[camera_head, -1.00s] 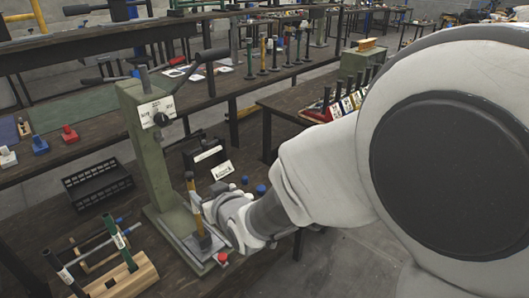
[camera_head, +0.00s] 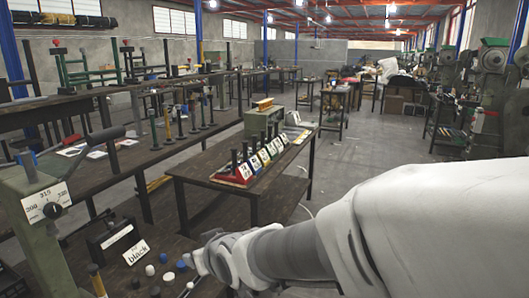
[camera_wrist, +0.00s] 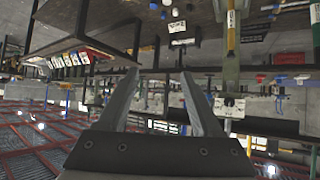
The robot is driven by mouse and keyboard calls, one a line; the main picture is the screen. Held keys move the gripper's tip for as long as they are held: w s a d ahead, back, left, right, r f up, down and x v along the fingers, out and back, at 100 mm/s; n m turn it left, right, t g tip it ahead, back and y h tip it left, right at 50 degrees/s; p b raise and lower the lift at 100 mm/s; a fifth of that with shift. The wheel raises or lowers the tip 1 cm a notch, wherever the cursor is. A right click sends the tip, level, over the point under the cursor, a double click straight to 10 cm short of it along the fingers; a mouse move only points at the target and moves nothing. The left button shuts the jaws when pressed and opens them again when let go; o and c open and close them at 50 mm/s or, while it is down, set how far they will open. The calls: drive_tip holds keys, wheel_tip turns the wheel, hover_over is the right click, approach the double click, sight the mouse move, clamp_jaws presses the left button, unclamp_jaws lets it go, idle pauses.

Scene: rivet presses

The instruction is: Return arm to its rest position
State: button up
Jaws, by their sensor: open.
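My arm reaches in from the right in the head view, over the front workbench. Its wrist end (camera_head: 215,262) is near the small caps by the card marked "black". In the wrist view my gripper (camera_wrist: 160,75) shows two grey fingers spread apart with nothing between them. The wrist view is upside down, with the ceiling beams at the bottom. A green rivet press (camera_head: 40,215) with a dial card stands at the left in the head view; the press also shows in the wrist view (camera_wrist: 232,70).
Several white, blue and black caps (camera_head: 166,277) lie on the front bench beside the "black" card (camera_head: 136,253). A second table (camera_head: 200,176) holds a row of black-handled tools with coloured cards (camera_head: 262,158). Open floor (camera_head: 375,150) lies beyond, with machines (camera_head: 490,90) at the right.

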drive_tip(key=s+d+r+m+g+h, duration=0.1)
drive_tip(key=s+d+r+m+h, duration=0.15)
drive_tip(key=d, duration=0.65)
drive_tip(key=s+d+r+m+h, duration=0.1)
drive_tip(key=s+d, duration=0.2)
drive_tip(key=d, duration=0.5)
drive_tip(key=s+d+m+g+h, duration=0.2)
drive_tip(key=s+d+m, duration=0.1)
drive_tip(key=s+d, duration=0.65)
wheel_tip(320, 180, up, 13)
drive_tip(key=s+p, duration=0.2)
drive_tip(key=p, duration=1.1)
drive_tip(key=shift+r+p, duration=0.15)
drive_tip(key=shift+p, duration=0.25)
